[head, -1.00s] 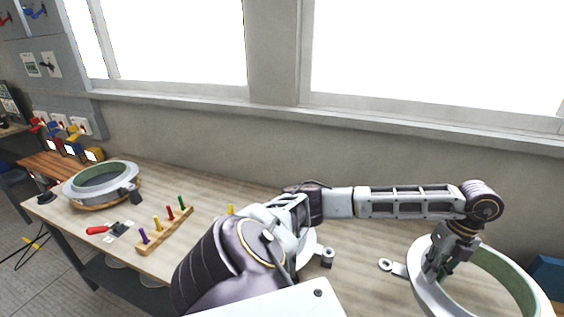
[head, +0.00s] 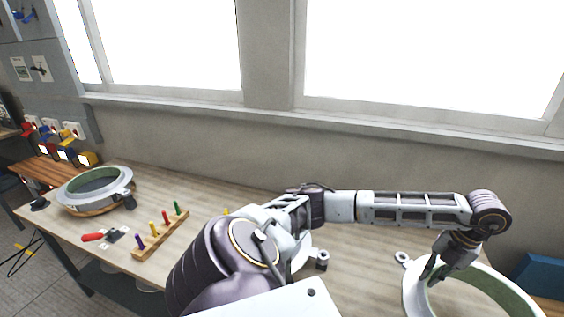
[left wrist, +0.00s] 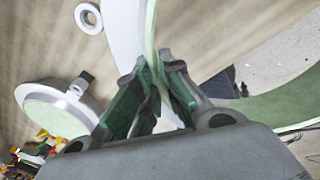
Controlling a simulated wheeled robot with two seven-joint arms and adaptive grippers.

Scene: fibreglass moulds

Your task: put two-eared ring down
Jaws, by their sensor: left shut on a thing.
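The two-eared ring (head: 411,292) is a large white ring with a green inner face, at the lower right of the head view and partly cut off by the frame. One ear with a hole (head: 403,258) shows at its left side. My left gripper (head: 432,276) is shut on the ring's wall. In the left wrist view the fingers (left wrist: 160,88) pinch the ring's thin rim (left wrist: 150,35), and an ear (left wrist: 88,18) shows at upper left. I cannot tell whether the ring touches the table. My right gripper is not in view.
Another grey ring mould with a green inside (head: 95,188) sits at the table's far left. A wooden rack with coloured pegs (head: 160,233) and a red-handled tool (head: 93,237) lie near it. A blue object (head: 545,272) stands at the right.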

